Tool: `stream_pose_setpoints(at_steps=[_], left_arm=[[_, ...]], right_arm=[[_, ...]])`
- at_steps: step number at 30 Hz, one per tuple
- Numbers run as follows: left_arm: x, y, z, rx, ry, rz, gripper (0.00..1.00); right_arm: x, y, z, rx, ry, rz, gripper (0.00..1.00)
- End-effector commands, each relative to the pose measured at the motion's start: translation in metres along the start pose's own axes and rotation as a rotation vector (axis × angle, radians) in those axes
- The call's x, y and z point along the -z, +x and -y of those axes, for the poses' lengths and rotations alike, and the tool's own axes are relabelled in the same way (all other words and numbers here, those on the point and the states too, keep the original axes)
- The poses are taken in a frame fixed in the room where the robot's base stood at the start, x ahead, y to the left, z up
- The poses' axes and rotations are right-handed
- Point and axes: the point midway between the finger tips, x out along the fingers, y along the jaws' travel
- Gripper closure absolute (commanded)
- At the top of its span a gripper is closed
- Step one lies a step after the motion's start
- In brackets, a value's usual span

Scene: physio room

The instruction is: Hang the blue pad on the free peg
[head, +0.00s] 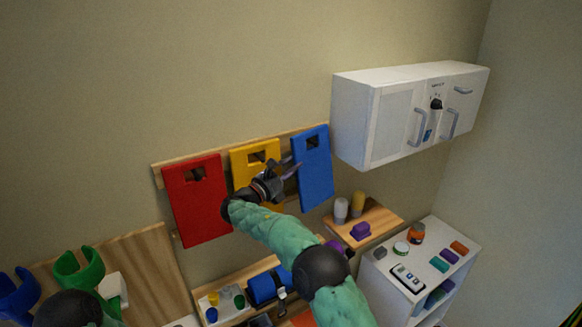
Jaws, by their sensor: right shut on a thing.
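The blue pad (316,180) is upright at the right end of a wooden rail (158,174) on the wall. It has a slot near its top with something dark in it; I cannot tell whether a peg passes through. My right gripper (289,169) is shut on the left edge of the blue pad. A red pad (199,210) and a yellow pad (240,168) hang from the rail to the left, with dark pegs showing in their slots. My right forearm and gripper cover the lower part of the yellow pad. My left gripper is out of view.
A white wall cabinet (350,115) is close to the right of the blue pad. Below are a small wooden shelf (385,222) with bottles, and a white shelf unit (462,275) with small items. Blue and green holders (85,270) are at lower left.

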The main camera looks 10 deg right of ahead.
Motion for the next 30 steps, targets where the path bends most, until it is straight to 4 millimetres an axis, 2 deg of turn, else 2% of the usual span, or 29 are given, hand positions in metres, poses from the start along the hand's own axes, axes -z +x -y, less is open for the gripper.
stream_pose_setpoints(at_steps=[1, 5, 6, 9, 24, 30], left_arm=[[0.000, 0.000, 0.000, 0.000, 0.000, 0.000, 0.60], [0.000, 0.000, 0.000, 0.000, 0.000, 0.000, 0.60], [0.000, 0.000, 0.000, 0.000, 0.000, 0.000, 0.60], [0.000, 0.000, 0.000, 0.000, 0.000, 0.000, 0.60], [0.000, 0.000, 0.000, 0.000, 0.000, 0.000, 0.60], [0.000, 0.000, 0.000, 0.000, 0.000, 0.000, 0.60]], right_arm=[[0.005, -0.002, -0.003, -0.008, -0.008, -0.006, 1.00], [0.005, -0.002, -0.003, -0.009, -0.008, -0.006, 1.00], [0.005, -0.002, -0.003, -0.009, -0.008, -0.006, 0.69], [0.005, -0.002, -0.003, -0.007, -0.008, -0.005, 0.45], [0.002, -0.001, -0.001, -0.003, -0.003, -0.002, 0.45], [0.002, -0.016, -0.002, -0.005, -0.003, -0.002, 0.45]])
